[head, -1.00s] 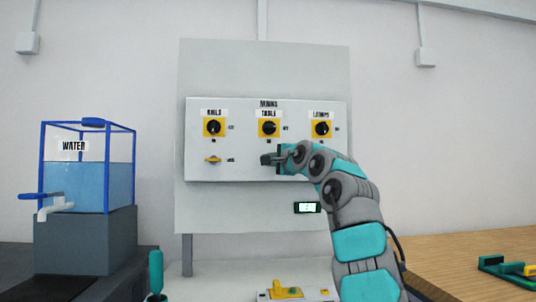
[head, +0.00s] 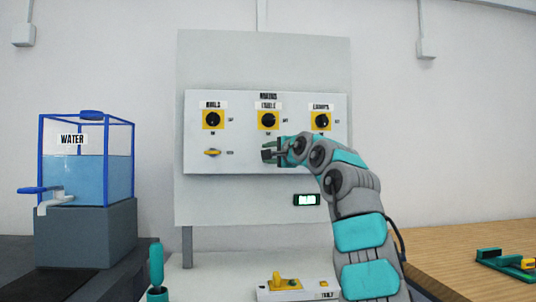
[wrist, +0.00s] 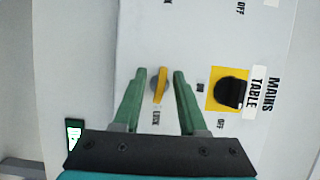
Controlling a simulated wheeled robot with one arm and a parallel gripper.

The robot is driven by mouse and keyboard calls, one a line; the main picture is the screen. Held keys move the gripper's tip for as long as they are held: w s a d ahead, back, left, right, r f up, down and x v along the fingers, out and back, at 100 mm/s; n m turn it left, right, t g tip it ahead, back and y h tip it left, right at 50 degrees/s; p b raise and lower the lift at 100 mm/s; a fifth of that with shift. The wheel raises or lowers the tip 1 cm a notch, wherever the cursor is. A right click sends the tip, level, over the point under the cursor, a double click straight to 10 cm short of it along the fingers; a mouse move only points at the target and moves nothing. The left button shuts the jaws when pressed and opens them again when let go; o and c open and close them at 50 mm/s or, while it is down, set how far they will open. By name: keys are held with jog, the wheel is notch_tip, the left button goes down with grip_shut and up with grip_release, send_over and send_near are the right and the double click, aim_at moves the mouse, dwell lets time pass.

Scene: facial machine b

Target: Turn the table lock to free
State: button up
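The table lock (wrist: 161,84) is a small yellow lever on the pale panel, with a label reading LOCK beside it in the wrist view. In the wrist view it shows between the two green fingers of my gripper (wrist: 160,74), which are open with a gap on each side of the lever. I cannot tell how deep the lever sits between the fingertips. In the head view my gripper (head: 268,152) is at the panel below the TABLE switch (head: 268,120) and hides the lock.
A similar yellow lever (head: 212,153) is at the left of the panel (head: 240,160). The RAILS switch (head: 212,120) and LAMPS switch (head: 321,121) flank the TABLE switch. A small display (head: 306,200) is below, and a water tank (head: 88,175) stands left.

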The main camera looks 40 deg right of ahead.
jog(key=s+a+b, duration=0.1)
jog(key=s+b, duration=0.2)
jog(key=s, duration=0.4)
jog(key=shift+s+a+b, duration=0.15)
jog(key=shift+s+b, duration=0.15)
jog(key=shift+s, duration=0.05)
